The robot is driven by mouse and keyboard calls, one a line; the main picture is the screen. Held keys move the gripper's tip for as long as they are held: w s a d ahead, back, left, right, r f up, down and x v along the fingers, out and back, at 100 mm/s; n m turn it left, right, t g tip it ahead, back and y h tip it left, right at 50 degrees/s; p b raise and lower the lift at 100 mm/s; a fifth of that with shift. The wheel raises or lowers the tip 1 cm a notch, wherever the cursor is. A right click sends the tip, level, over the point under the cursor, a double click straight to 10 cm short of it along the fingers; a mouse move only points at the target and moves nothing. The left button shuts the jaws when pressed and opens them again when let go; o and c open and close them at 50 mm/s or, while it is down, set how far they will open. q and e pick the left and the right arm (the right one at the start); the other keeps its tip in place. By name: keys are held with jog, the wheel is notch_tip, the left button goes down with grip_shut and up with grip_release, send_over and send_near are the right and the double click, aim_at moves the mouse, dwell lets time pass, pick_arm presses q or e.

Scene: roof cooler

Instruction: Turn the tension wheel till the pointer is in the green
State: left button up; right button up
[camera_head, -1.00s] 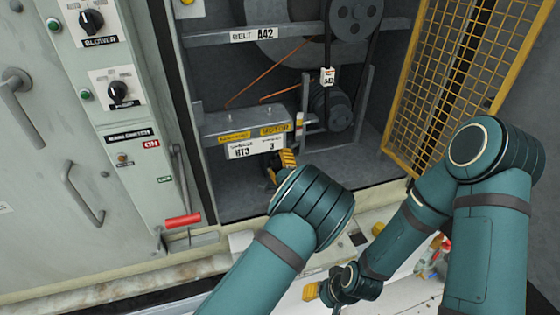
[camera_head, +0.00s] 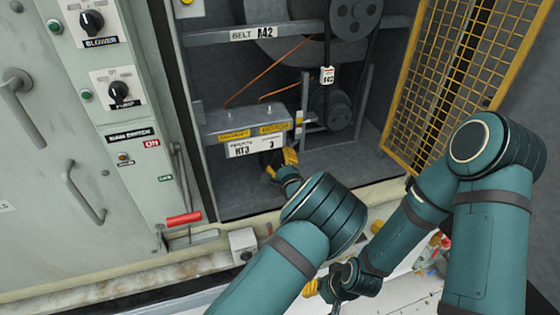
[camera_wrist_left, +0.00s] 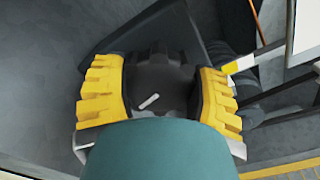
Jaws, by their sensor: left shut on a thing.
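The tension wheel (camera_wrist_left: 158,82) is a dark, notched knob with a short white mark on its face, seen in the left wrist view. My left gripper (camera_wrist_left: 155,92) has its yellow fingers on either side of the wheel and is shut on it. In the head view my left gripper (camera_head: 280,162) is just below the grey motor box (camera_head: 222,122), and the wheel is largely hidden there. A small upright scale strip (camera_head: 299,122) stands right of the box; its pointer and any green zone are too small to read. My right gripper (camera_head: 318,289) is low in the head view, partly hidden by its arm.
A yellow mesh guard door (camera_head: 455,75) stands open on the right. A belt and pulley (camera_head: 355,18) are above. The control panel with a red-handled lever (camera_head: 183,219) is on the left. The bay floor (camera_head: 245,203) left of the gripper is clear.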

pick_arm(q)
jog(key=o, duration=1.2)
jog(key=shift+o, duration=0.2)
jog(key=v, duration=1.2)
jog(key=shift+s, duration=0.1)
